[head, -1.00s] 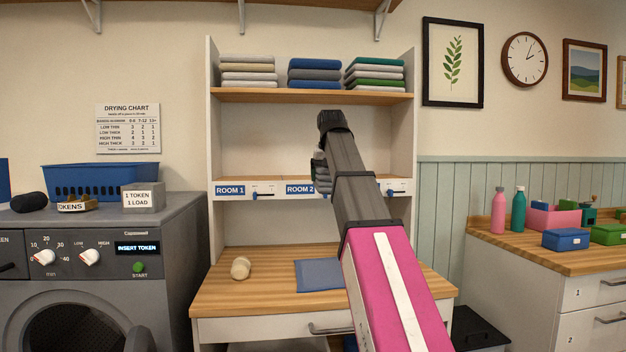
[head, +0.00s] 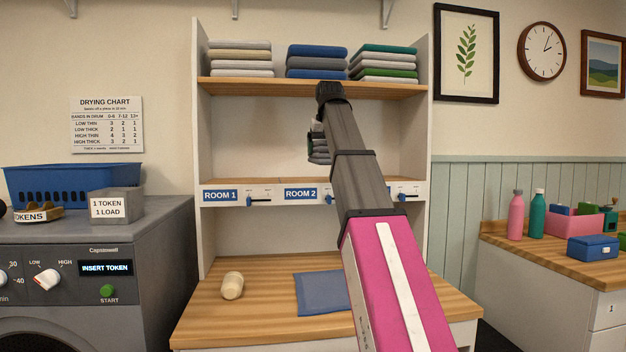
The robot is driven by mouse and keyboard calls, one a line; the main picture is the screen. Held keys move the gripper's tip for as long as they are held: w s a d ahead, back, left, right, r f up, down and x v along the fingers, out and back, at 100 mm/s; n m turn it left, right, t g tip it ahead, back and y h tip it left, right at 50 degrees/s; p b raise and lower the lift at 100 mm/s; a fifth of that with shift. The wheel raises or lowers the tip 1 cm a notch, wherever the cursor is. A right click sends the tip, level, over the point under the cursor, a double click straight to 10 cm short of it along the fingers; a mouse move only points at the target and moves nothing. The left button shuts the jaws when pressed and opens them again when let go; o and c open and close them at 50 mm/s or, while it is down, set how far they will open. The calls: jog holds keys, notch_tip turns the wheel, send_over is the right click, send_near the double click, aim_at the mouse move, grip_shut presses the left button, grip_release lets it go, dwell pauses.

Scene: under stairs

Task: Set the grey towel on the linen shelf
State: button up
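The shelf unit's upper board (head: 300,87) carries three stacks of folded towels, with grey ones among them: a beige, grey and white stack (head: 240,58), a blue and grey stack (head: 316,62) and a teal, white and green stack (head: 385,62). My arm reaches up in front of the unit. My gripper (head: 317,140) shows only partly beside the arm, in front of the open middle bay. Grey layered shapes show there; I cannot tell whether they are fingers or a folded grey towel. The fingertips are hidden.
The lower shelf (head: 270,182) has ROOM labels and small blue sliders. A blue-grey cloth or mat (head: 318,292) and a cream roll (head: 232,285) lie on the wooden counter (head: 265,320). A dryer with a blue basket (head: 75,185) stands left; a counter with bottles (head: 537,215) stands right.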

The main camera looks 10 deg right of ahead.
jog(key=w, duration=0.6)
jog(key=w+f, duration=0.1)
jog(key=w, duration=0.6)
jog(key=w+f, duration=0.1)
jog(key=w, duration=0.5)
jog(key=shift+w+f, duration=0.1)
jog(key=shift+w, duration=0.25)
jog(key=shift+w+f, duration=0.15)
jog(key=shift+f, duration=1.05)
jog(key=shift+w+f, duration=0.1)
jog(key=shift+f, duration=1.1)
jog(key=o, duration=1)
jog(key=shift+f, duration=0.1)
jog(key=v, duration=0.7)
jog(key=shift+r, duration=0.35)
